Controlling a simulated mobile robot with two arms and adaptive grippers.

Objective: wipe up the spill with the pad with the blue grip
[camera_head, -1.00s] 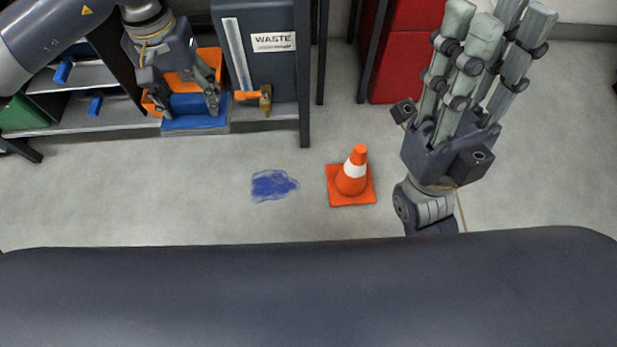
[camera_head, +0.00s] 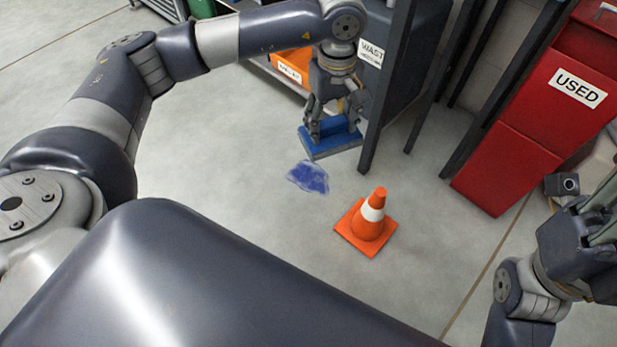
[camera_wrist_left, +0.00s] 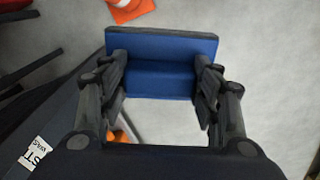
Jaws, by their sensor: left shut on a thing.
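The blue spill (camera_head: 309,177) is a small irregular patch on the grey floor, in the middle of the head view. My left gripper (camera_head: 333,122) is shut on the pad with the blue grip (camera_head: 342,142), just beyond the spill and slightly right of it. In the left wrist view the pad (camera_wrist_left: 160,46) shows its blue top, with the grip between the fingers (camera_wrist_left: 160,80). I cannot tell how far the pad is above the floor. My right gripper (camera_head: 592,240) is at the right edge, its fingers cut off.
An orange and white cone (camera_head: 370,218) stands right of and nearer than the spill. A dark post (camera_head: 385,100) rises close right of the pad. The waste bin (camera_head: 420,40) and the red used bin (camera_head: 515,140) are behind. Floor left of the spill is clear.

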